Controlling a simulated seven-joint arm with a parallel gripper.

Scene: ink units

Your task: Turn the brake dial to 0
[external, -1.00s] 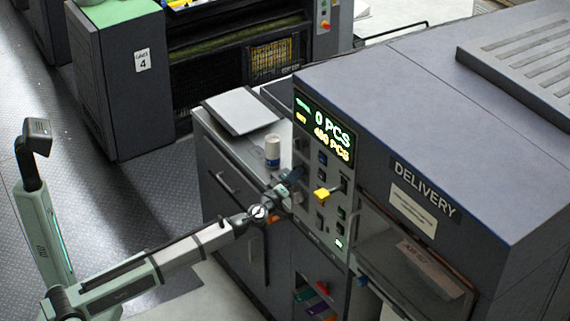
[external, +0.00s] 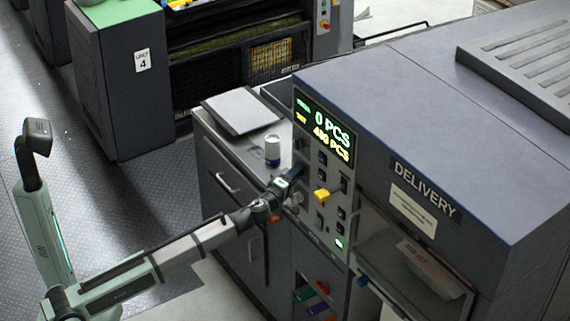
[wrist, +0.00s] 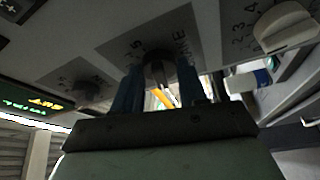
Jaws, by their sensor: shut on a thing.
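The brake dial (wrist: 158,68) is a small dark knob in the wrist view, on a grey plate with a 5 and partly covered lettering that ends like "KE". My gripper (wrist: 162,90) has one blue finger on each side of the knob and is shut on it. The fingers hide part of the scale, and I cannot read which number the dial points to. In the external view my gripper (external: 291,179) is at the left column of the delivery unit's control panel and hides the dial there.
A pale dial (wrist: 285,27) with numbers and another dark dial (wrist: 88,92) flank the brake dial.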

